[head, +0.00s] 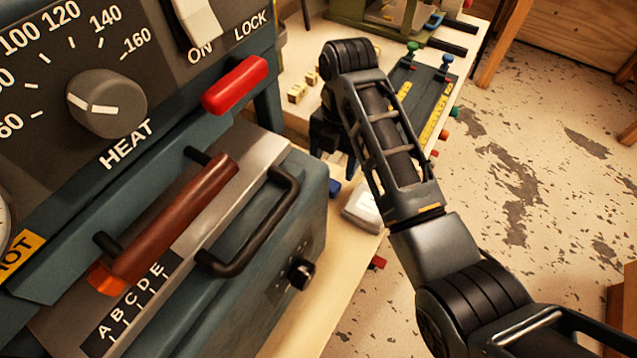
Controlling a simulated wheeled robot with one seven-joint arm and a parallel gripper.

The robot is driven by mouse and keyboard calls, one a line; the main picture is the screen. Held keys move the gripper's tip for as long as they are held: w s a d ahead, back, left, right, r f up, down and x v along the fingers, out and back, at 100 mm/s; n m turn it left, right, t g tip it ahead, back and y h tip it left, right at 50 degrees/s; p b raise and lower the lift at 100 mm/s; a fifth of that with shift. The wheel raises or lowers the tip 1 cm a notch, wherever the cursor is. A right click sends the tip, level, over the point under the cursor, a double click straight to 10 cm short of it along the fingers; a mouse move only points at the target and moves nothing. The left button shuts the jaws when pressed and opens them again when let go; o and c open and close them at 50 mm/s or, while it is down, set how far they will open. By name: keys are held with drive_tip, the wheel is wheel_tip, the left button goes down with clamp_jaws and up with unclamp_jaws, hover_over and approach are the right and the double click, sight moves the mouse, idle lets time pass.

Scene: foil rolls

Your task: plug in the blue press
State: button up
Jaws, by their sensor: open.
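The blue press (240,265) fills the left side of the head view, very close. Its face has a HEAT dial (106,103), an ON/LOCK switch (197,22) and a red lever (235,85). A brown handle (180,215) and a black bar handle (262,225) are on its front. No plug, cord or socket can be made out. My gripper (330,138) is beyond the press's right end, above the bench, partly hidden behind my arm. It is open, and nothing shows between its jaws.
The pale bench (312,318) runs along the press. A small pale box (362,207) and a small blue item (335,188) lie near its edge. Small yellowish blocks (297,92) and a dark rack with yellow rulers (433,118) lie farther back. The worn floor (530,165) at right is clear.

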drive_tip(key=shift+a+f, duration=0.1)
drive_tip(key=shift+s+f, duration=0.2)
drive_tip(key=shift+f, duration=0.95)
drive_tip(key=shift+f, duration=0.15)
drive_tip(key=shift+f+p, duration=0.35)
drive_tip(key=shift+f, duration=2.2)
drive_tip(key=shift+c, duration=0.4)
drive_tip(key=shift+w, duration=0.1)
drive_tip(key=c, duration=0.9)
